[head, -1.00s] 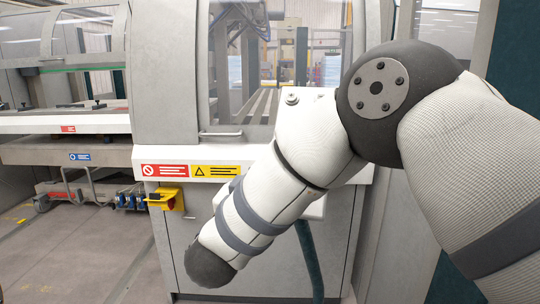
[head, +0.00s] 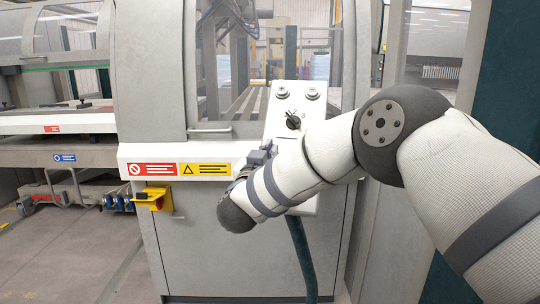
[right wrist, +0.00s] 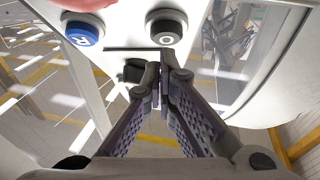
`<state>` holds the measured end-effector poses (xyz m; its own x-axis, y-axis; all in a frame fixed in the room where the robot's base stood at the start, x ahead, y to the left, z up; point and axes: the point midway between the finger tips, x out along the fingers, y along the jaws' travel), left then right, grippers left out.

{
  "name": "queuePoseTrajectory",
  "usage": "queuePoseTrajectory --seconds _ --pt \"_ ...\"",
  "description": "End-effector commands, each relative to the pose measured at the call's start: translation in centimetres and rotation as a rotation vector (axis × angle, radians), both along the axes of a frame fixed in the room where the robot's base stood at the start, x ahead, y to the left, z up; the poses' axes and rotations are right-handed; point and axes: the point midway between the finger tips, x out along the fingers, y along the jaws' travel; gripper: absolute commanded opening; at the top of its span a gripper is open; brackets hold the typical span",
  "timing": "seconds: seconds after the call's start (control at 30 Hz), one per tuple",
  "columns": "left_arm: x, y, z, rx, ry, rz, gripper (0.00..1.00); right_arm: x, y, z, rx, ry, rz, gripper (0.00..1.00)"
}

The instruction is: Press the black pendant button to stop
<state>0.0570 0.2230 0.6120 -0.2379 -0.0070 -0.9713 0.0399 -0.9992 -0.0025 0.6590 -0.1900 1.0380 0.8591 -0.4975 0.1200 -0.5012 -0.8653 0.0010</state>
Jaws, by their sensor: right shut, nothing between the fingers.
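The white pendant panel (head: 283,109) stands in front of the machine in the head view, its lower part hidden by my right arm. The black button (right wrist: 166,27) is a dark ring with a pale symbol, at the top middle of the right wrist view; it is hidden in the head view. My right gripper (right wrist: 160,72) is shut and empty, its fingertips just below the black button in the picture, apart from it there. In the head view the right gripper (head: 262,154) shows partly behind my wrist, over the panel's left side. My left gripper is not in view.
A blue button (right wrist: 82,31) sits left of the black one, with part of a red button (right wrist: 85,4) above it. A selector knob (head: 293,121) and two metal fittings are higher on the pendant. A yellow switch box (head: 155,198) is on the machine front.

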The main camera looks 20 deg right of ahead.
Motion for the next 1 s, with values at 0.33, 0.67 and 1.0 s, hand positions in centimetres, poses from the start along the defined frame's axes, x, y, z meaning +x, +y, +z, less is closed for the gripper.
queuePoseTrajectory --seconds 0.33,0.67,1.0 --pt "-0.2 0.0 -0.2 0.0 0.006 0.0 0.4 0.6 -0.3 -0.4 -0.001 -0.003 0.001 0.0" --pt "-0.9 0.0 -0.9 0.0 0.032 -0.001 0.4 1.9 -1.1 -2.0 0.0 0.004 0.0 0.0" --pt "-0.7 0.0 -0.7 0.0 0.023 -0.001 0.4 1.8 -1.2 -1.7 0.002 0.005 0.0 0.0"
